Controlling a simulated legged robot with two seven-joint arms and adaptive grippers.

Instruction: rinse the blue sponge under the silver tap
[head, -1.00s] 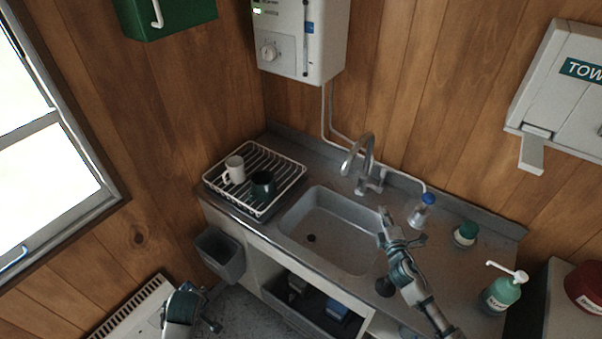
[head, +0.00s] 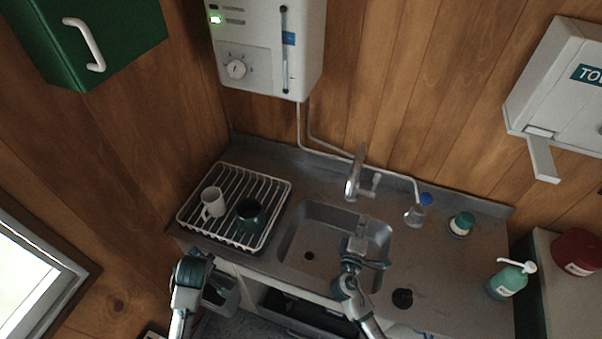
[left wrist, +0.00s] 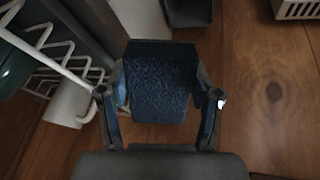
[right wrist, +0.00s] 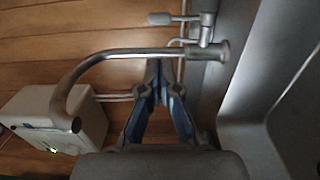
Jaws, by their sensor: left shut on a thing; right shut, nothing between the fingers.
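The blue sponge (left wrist: 160,82) is dark blue and sits between the fingers of my left gripper (left wrist: 160,95), which is shut on it. In the head view my left gripper (head: 195,262) is at the front left of the counter, below the dish rack; I cannot make out the sponge there. The silver tap (head: 355,172) stands behind the sink basin (head: 309,240), its spout facing forward. My right gripper (head: 363,228) is shut and empty over the basin's right part, in front of the tap. In the right wrist view its fingertips (right wrist: 162,75) appear close to the tap's curved spout (right wrist: 115,54).
A white dish rack (head: 275,205) with a white mug (head: 212,203) and a dark green mug (head: 249,212) stands left of the basin. A water heater (head: 262,60) hangs above.

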